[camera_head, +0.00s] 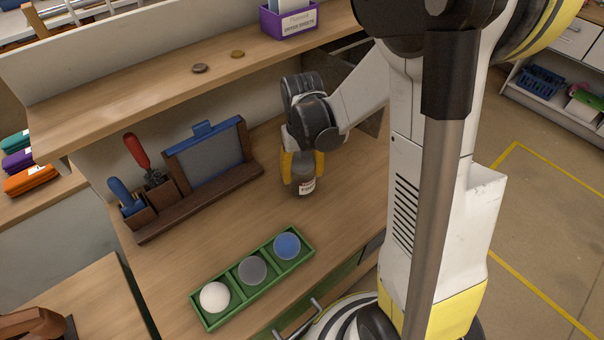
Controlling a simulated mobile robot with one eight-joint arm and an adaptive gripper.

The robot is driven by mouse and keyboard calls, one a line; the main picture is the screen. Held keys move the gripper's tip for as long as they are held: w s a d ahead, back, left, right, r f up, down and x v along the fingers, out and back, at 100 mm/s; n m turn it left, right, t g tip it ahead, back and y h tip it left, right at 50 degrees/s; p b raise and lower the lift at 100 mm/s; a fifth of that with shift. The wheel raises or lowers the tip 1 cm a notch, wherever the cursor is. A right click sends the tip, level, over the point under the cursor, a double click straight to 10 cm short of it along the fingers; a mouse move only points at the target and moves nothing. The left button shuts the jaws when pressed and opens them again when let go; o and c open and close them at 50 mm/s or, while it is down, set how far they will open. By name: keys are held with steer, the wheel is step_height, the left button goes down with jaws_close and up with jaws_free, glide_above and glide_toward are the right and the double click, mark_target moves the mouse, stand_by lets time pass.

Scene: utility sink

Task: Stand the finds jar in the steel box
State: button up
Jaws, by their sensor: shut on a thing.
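The finds jar (306,186) is a small glass jar with a dark body and a white and red label. My gripper (303,166) points down with its yellow fingers shut around the upper part of the jar. The jar is upright over the wooden counter, below the shelf. I cannot tell whether its base touches the counter. I cannot make out a steel box for sure. A dark grey surface (372,122) shows behind my arm at the back right of the counter, mostly hidden, and I cannot tell what it is.
A green tray (239,291) with white, grey and blue round things lies at the front. A wooden rack (202,205) with red and blue handled tools stands to the left. The shelf (140,101) above holds two small discs and a purple box (298,22). Bare counter surrounds the jar.

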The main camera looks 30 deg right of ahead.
steer(key=shift+f, duration=0.15)
steer(key=o, duration=1.4)
steer(key=shift+c, duration=0.2)
